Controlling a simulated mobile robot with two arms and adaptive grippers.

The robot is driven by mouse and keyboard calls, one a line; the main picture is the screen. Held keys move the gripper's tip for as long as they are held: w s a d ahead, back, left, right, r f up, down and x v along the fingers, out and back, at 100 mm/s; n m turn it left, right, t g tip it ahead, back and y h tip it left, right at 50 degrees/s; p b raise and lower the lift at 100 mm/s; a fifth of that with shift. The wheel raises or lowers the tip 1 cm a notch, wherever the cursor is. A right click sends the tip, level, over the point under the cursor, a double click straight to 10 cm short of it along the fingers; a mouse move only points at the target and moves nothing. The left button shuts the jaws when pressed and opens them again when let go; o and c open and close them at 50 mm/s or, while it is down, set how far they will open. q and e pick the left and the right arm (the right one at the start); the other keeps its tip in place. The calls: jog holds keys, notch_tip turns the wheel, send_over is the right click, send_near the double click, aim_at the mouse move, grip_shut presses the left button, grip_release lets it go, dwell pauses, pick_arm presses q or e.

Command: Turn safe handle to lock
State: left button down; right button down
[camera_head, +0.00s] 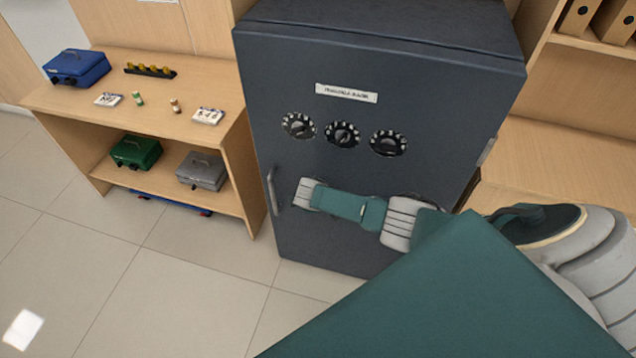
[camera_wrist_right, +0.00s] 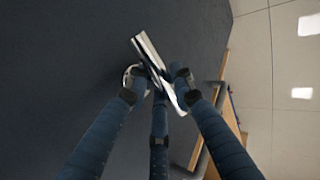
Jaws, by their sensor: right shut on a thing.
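The dark blue-grey safe (camera_head: 400,90) stands upright with its door shut in the head view. My right arm crosses in front of the lower door and hides part of it, along with the right gripper. In the right wrist view, the right gripper (camera_wrist_right: 157,85) is shut on the shiny metal safe handle (camera_wrist_right: 150,55), with fingers on both sides of it. The handle is tilted in that view, its upper end leaning left. The dark door face (camera_wrist_right: 70,60) lies behind it. My left gripper is in neither view.
A vertical pull bar (camera_head: 272,190) is at the door's left edge. Three dials, including the middle dial (camera_head: 342,134), sit below a white label (camera_head: 346,93). A wooden shelf (camera_head: 210,70) with cash boxes stands left. Tiled floor (camera_head: 190,275) is clear in front.

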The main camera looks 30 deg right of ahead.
jog(key=shift+f, duration=0.1)
dwell(0.5)
jog(key=c, duration=1.5)
grip_release()
jog(key=v, duration=1.2)
jog(key=shift+w+a, duration=0.2)
jog(key=shift+a, duration=0.05)
